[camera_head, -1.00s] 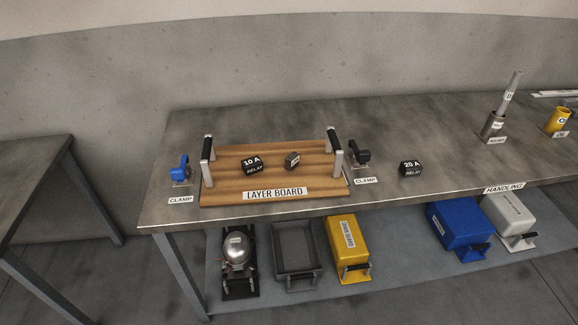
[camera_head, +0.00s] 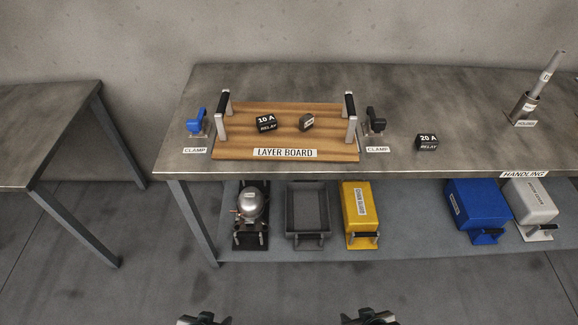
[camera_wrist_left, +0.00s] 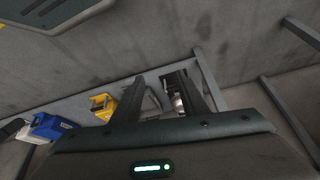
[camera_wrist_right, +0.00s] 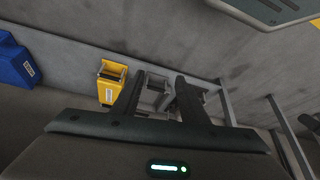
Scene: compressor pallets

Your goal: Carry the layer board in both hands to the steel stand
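The wooden layer board (camera_head: 285,153) lies flat on the grey bench, its label facing me. A black-gripped handle stands at its left end (camera_head: 223,115) and another at its right end (camera_head: 351,117). A 10 A relay (camera_head: 266,123) and a second small dark block (camera_head: 307,122) rest on it. My left gripper (camera_head: 203,319) and right gripper (camera_head: 370,317) show at the bottom edge, well short of the bench. In the wrist views, the left gripper (camera_wrist_left: 160,82) and right gripper (camera_wrist_right: 158,88) have parted, empty fingers. I cannot identify the steel stand.
A blue clamp (camera_head: 197,122) and a black clamp (camera_head: 375,121) flank the board. A 20 A relay (camera_head: 427,142) sits right. The lower shelf (camera_head: 410,240) holds a compressor (camera_head: 250,204), grey tray (camera_head: 308,211) and bins. Another grey table (camera_head: 45,130) stands left, across a gap.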

